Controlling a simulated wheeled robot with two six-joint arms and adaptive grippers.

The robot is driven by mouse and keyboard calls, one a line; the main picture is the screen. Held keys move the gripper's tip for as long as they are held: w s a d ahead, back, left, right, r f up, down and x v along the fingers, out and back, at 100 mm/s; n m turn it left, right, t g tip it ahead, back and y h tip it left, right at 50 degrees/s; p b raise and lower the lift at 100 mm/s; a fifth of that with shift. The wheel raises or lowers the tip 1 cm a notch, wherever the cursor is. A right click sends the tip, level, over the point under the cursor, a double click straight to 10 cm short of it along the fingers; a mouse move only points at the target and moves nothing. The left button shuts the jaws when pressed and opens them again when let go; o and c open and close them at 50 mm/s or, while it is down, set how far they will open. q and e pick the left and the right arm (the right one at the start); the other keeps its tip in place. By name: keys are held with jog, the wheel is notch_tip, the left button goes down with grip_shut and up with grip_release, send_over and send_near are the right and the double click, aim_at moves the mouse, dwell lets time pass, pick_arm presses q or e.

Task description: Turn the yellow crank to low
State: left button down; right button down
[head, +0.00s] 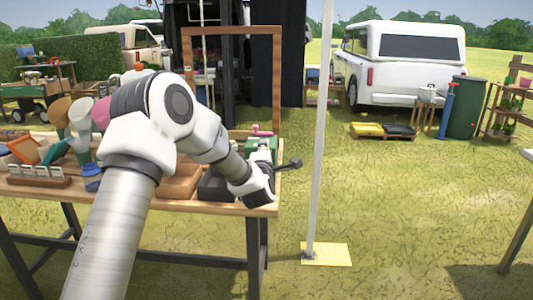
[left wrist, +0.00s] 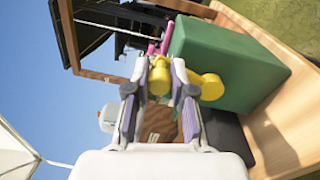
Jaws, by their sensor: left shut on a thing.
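The yellow crank (left wrist: 210,87) shows in the left wrist view, in front of a green box (left wrist: 225,65). One rounded yellow end sits between the fingers of my left gripper (left wrist: 160,85), which is shut on it. The other rounded end is just right of the fingers. In the head view my left gripper (head: 262,190) is at the right end of the wooden table, in front of the green box (head: 262,146). The crank is hidden there behind the gripper and arm. My right gripper is not in view.
A pink handle (head: 262,130) stands on top of the green box. A wooden frame (head: 277,80) rises behind the table (head: 225,207). Colored cones (head: 100,113) and a small rack (head: 38,177) are at the left. A pale pole (head: 319,140) stands right of the table, with open grass beyond.

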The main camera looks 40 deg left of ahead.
pick_arm(q)
jog(key=c, duration=1)
grip_release()
jog(key=shift+a, duration=0.1)
jog(key=shift+s, duration=0.1)
jog(key=v, duration=1.2)
jog(key=shift+f, duration=0.1)
